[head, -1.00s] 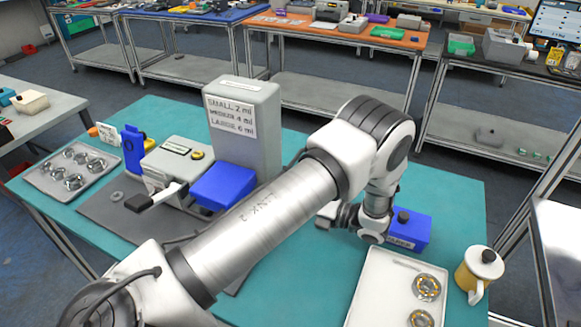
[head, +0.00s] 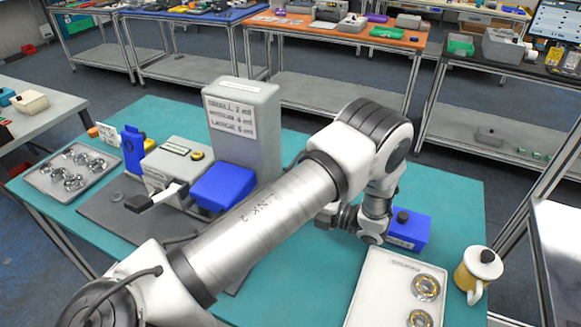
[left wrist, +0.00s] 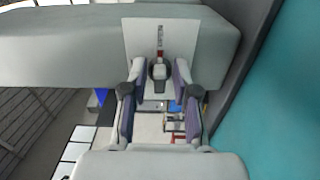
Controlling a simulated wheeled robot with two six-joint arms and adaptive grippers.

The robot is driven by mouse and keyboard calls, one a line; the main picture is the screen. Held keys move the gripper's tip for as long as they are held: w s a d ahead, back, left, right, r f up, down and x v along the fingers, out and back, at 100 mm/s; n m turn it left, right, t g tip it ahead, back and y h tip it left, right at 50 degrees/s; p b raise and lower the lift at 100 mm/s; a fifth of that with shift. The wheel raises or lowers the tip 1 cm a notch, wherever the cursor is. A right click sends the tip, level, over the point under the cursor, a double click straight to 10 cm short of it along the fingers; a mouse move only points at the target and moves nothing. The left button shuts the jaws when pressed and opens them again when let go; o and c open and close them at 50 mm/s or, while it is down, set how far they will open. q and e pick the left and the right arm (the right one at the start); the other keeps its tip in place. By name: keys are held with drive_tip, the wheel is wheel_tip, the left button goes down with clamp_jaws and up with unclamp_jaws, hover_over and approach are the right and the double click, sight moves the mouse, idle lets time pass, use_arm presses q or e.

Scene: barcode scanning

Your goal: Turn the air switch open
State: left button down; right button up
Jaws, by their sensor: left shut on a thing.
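The air switch (left wrist: 159,70) is a small dark and grey lever on a white plate with a red mark. The plate is on the side of a grey housing, in the left wrist view. My left gripper (left wrist: 160,77) has its two fingers on either side of the lever and is shut on it. In the head view the tall grey dispenser (head: 245,130) carries a volume label. My left arm link crosses in front of its lower right, so the switch and fingertips are hidden there. My right gripper is not in view.
A blue box (head: 409,230) stands close to my left wrist. A white tray (head: 385,290) with ring parts and a yellow mug (head: 470,275) are at the right. A grey tray (head: 45,180) and a blue scanner-like item (head: 133,150) are at the left.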

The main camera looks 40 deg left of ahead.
use_arm(q)
drive_tip(key=shift+s+f, duration=0.1)
drive_tip(key=shift+f, duration=0.05)
drive_tip(key=c, duration=1.2)
unclamp_jaws()
drive_tip(key=shift+d, duration=0.1)
drive_tip(key=v, duration=1.1)
drive_tip(key=shift+d, duration=0.35)
